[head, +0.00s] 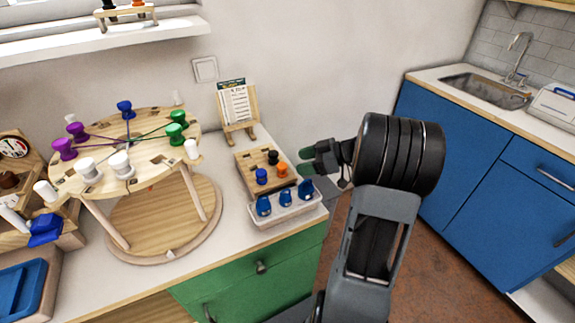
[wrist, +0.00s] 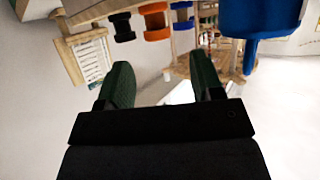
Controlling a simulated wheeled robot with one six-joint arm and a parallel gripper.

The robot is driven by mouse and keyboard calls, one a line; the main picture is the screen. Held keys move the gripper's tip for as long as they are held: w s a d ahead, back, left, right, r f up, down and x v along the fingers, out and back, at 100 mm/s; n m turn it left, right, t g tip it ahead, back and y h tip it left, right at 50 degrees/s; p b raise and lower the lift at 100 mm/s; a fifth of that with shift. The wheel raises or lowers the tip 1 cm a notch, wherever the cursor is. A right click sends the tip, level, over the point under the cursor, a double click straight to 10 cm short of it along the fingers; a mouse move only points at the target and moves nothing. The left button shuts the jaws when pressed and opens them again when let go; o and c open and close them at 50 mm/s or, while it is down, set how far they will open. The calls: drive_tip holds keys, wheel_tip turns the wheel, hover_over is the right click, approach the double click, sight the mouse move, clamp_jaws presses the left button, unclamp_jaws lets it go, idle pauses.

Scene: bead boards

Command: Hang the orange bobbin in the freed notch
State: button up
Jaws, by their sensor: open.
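The orange bobbin (head: 282,170) stands on a small wooden board (head: 250,161) between a blue bobbin (head: 261,176) and a black bobbin (head: 273,157). It also shows at the top of the wrist view (wrist: 155,22). My gripper (head: 303,162) is open and empty, just right of this board; its green fingers (wrist: 161,76) point towards the bobbins, apart from them. A round notched wooden board on legs (head: 150,126) at left carries blue, purple, white and green bobbins with threads across it. I cannot tell which notch is the freed one.
A white tray (head: 290,217) with blue pieces (head: 285,199) lies in front of the small board. A card on a wooden easel (head: 236,105) stands behind it. A rack (head: 128,14) sits on the wall shelf. Bare counter shows between the round board and small board.

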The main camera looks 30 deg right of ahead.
drive_tip(key=v, duration=0.5)
drive_tip(key=shift+d+r, duration=0.1)
drive_tip(key=shift+d, duration=0.05)
drive_tip(key=shift+o, duration=0.5)
drive_tip(key=shift+s+d+r, duration=0.15)
drive_tip(key=shift+s, duration=0.05)
wheel_tip(320, 180, up, 8)
drive_tip(key=n+g+h+p, duration=0.45)
drive_tip(key=g+h, duration=0.35)
drive_tip(key=h, duration=0.3)
hover_over(281, 165)
wheel_tip(281, 165, down, 14)
drive_tip(key=shift+b, duration=0.95)
